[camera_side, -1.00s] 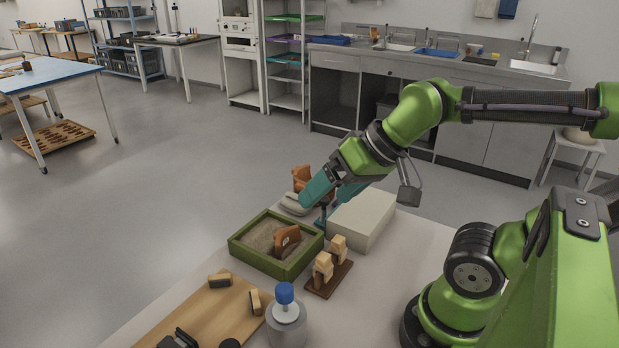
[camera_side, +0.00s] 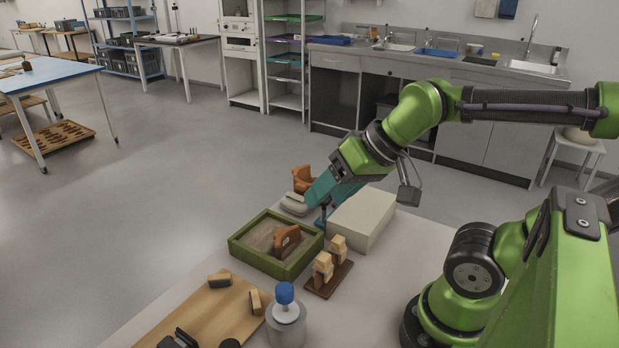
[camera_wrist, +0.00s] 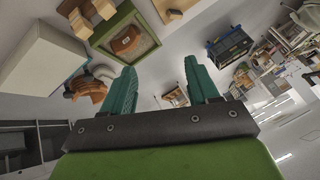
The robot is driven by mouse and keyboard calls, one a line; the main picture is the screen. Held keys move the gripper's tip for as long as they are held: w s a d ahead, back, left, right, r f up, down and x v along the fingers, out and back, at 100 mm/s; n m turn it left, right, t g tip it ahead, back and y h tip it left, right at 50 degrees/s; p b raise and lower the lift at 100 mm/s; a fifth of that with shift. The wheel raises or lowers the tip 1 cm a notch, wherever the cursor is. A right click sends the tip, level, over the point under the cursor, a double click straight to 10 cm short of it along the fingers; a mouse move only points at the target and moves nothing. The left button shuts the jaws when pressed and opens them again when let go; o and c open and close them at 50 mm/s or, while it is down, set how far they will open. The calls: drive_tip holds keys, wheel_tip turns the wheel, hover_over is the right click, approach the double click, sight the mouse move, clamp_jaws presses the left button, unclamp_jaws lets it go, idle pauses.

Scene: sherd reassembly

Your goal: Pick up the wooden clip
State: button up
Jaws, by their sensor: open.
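Two pale wooden clips, the nearer (camera_side: 323,267) and the farther (camera_side: 338,246), stand on a dark brown wooden base (camera_side: 328,283) to the right of the sand tray. They also show at the top left of the wrist view, one clip (camera_wrist: 76,20) and the other (camera_wrist: 104,9). My gripper (camera_side: 322,198) has teal fingers and is beyond the clips, near the far end of the table by the white block. In the wrist view the gripper (camera_wrist: 160,68) is open with nothing between its fingers.
A green-framed sand tray (camera_side: 240,253) holds an orange-brown sherd (camera_side: 287,238). A white block (camera_side: 362,222) stands beside my gripper. Orange-brown pieces (camera_side: 302,178) lie behind the fingers. A blue-capped bottle (camera_side: 285,320) and a wooden board (camera_side: 205,315) are in front.

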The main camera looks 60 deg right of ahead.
drive_tip(key=n+g+h, duration=0.2)
drive_tip(key=n+g, duration=0.2)
drive_tip(key=g, duration=0.3)
hover_over(338, 239)
wheel_tip(338, 239, down, 2)
drive_tip(key=f, duration=1)
drive_tip(key=shift+s+d+f, duration=0.15)
drive_tip(key=shift+s+f, duration=0.05)
drive_tip(key=shift+f, duration=0.15)
drive_tip(key=shift+w+f, duration=0.15)
drive_tip(key=shift+f, duration=2.95)
drive_tip(key=c, duration=0.7)
